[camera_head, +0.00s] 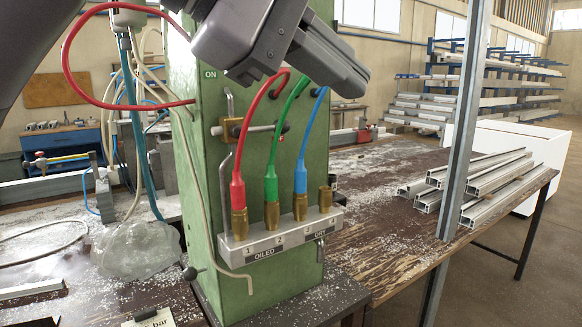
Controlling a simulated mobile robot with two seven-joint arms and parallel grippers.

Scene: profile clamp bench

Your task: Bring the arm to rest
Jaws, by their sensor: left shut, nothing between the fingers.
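My left gripper (345,75) is at the top centre, in front of the upper part of the green column (215,190). It is shut and holds nothing. Its fingers point down to the right, above the hoses; I cannot tell whether it touches one. A grey manifold block (285,238) labelled OILED and DRY is on the column. A red hose (240,150), a green hose (273,150) and a blue hose (304,145) each end in a brass fitting on it. A brass fitting (325,199) at the right has no hose. My right gripper is not in view.
A brass valve (233,130) with a lever is on the column. Metal profiles (480,180) lie on the bench (385,245) at the right, beside a grey upright post (463,120). A loose red hose (68,50) loops at the left. A clear bag (138,250) lies left of the column.

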